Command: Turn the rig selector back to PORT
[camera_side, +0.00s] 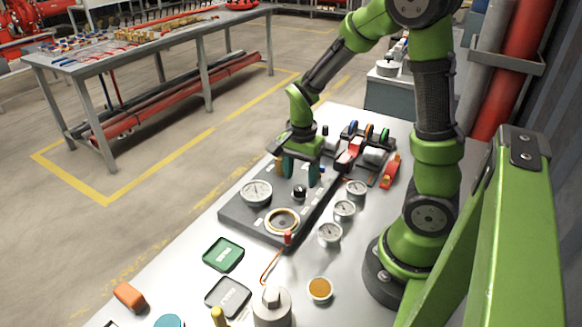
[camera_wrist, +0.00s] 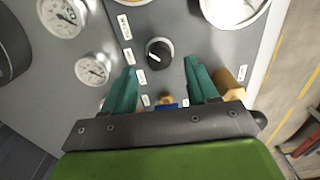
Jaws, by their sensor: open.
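The rig selector appears to be the black round knob (camera_wrist: 159,52) on the grey panel in the wrist view. It has a white pointer mark toward its lower left in that view. Small white labels (camera_wrist: 140,77) sit around it, too small to read. In the side view the knob (camera_side: 299,192) stands just below the gripper. My gripper (camera_wrist: 160,68) has two teal fingers, spread open, one on either side of the knob's near edge in the picture. It is empty. In the side view my gripper (camera_side: 301,172) points down over the panel; whether it touches the knob cannot be told.
A large gauge (camera_side: 256,193) and a brass-ringed dial (camera_side: 282,221) are on the panel (camera_side: 236,214). Small gauges (camera_side: 344,210) stand along its right. A red-topped lever (camera_side: 287,238) is at its near edge. Green (camera_side: 224,254) and grey (camera_side: 228,297) trays lie in front.

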